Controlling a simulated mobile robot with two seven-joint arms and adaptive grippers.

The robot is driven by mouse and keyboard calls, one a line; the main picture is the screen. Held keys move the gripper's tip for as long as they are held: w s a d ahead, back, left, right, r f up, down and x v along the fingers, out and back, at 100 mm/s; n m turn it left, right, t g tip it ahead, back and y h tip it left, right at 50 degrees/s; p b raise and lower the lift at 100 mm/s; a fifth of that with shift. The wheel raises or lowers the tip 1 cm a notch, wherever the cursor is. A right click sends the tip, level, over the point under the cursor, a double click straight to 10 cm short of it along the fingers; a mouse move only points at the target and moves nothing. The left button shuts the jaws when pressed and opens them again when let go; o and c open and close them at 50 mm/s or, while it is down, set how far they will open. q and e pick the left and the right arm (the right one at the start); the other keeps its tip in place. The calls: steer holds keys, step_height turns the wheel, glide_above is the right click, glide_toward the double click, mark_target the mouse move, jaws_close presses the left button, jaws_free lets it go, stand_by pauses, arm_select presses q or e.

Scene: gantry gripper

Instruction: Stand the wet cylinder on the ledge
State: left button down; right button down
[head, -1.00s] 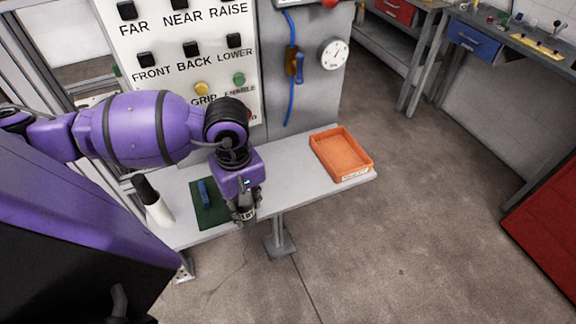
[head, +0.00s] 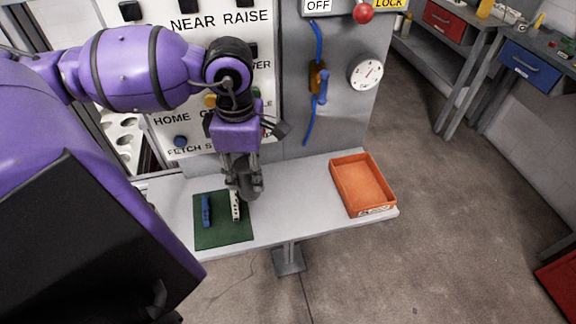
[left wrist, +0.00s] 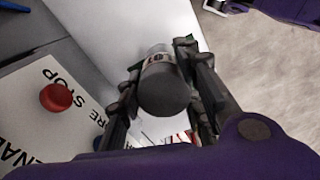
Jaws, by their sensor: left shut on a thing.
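My left gripper (head: 243,182) hangs over the grey ledge (head: 295,190), beside the back right of a green mat. In the left wrist view the cylinder (left wrist: 165,90) shows a dark round end and a paler labelled part between the two fingers (left wrist: 163,88). I cannot tell whether its lower end touches the ledge, or whether it is wet. My right gripper is not in view.
An orange tray (head: 347,190) sits at the ledge's right end. Behind stands a button panel (head: 180,108). The ledge is clear between mat and tray.

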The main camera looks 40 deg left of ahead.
arm_select(q)
steer(key=w+d+f, duration=0.1)
steer(key=w+f, duration=0.1)
steer(key=f, duration=0.1)
steer(key=w+d+f, duration=0.1)
steer(key=w+f, duration=0.1)
steer(key=f, duration=0.1)
steer(key=w+d+f, duration=0.1)
steer(key=w+f, duration=0.2)
steer(key=f, duration=0.1)
steer(key=shift+w+d, duration=0.1)
steer(key=shift+d, duration=0.3)
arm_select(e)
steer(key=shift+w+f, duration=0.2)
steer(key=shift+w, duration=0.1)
arm_select(q)
steer(key=shift+f, duration=0.15)
steer(key=c, duration=1.6)
jaws_free()
steer(key=shift+f, duration=0.1)
steer(key=shift+c, duration=0.2)
steer(key=o, duration=0.4)
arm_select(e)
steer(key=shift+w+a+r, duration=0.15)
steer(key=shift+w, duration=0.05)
